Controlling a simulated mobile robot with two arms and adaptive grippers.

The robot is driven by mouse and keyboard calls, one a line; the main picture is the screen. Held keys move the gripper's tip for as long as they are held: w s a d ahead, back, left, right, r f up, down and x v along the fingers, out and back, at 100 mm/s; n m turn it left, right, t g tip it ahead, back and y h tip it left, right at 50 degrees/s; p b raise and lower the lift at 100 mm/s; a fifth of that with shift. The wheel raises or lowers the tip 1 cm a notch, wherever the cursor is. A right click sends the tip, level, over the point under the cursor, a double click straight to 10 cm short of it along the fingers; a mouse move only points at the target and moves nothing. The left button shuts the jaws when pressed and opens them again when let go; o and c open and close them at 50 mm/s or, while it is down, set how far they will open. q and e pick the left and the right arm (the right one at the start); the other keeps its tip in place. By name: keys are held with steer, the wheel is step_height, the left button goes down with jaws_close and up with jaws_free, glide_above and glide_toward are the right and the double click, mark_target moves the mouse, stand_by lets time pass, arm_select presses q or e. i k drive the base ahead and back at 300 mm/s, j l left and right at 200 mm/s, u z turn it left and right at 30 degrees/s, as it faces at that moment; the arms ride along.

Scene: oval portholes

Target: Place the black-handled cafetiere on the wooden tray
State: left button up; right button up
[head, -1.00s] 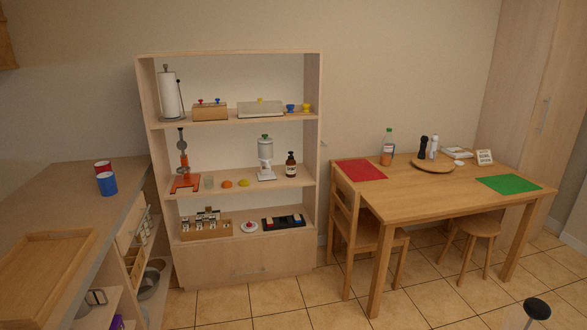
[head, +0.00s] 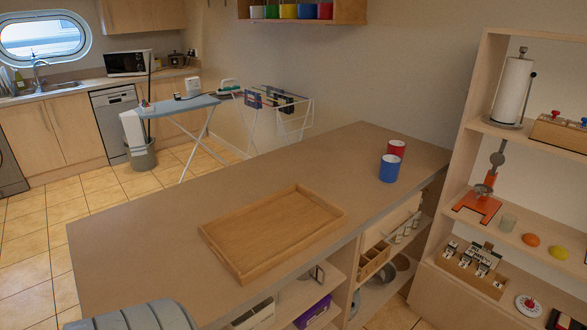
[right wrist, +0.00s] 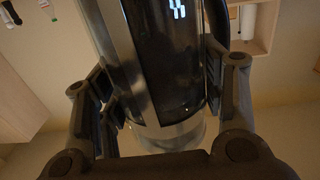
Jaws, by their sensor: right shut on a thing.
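The wooden tray (head: 270,232) lies flat and empty on the long counter in the head view. It has a low raised rim. In the right wrist view my right gripper (right wrist: 160,88) is shut around the cafetiere (right wrist: 165,60), a dark, shiny cylinder with metal bands and a clear lower end. The fingers press on it from both sides. Neither the cafetiere nor my right gripper shows in the head view. My left gripper is in neither view.
A blue cup (head: 389,168) and a red cup (head: 396,149) stand on the counter (head: 330,160) behind and right of the tray. The counter is clear around the tray. A shelf unit (head: 450,165) stands to the right. An ironing board (head: 180,105) is behind.

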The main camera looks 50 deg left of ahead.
mark_target(256, 229)
steer(key=i+u, duration=0.15)
steer(key=i, duration=0.9)
steer(key=i+u, duration=0.15)
steer(key=u, duration=0.2)
steer(key=i+l+u, duration=0.15)
steer(key=u, duration=0.25)
steer(key=i+l+u, duration=0.15)
steer(key=u, duration=0.2)
steer(key=i+l+u, duration=0.1)
steer(key=u, duration=0.35)
steer(key=i+l+u, duration=0.1)
steer(key=u, duration=0.35)
steer(key=i+l+u, duration=0.1)
steer(key=u, duration=0.3)
steer(key=l+u, duration=0.3)
steer(key=u, duration=0.15)
steer(key=i+l+u, duration=0.1)
steer(key=u, duration=0.35)
steer(key=l+u, duration=0.3)
steer(key=u, duration=0.15)
steer(key=i+l+u, duration=0.3)
steer(key=i+l, duration=0.1)
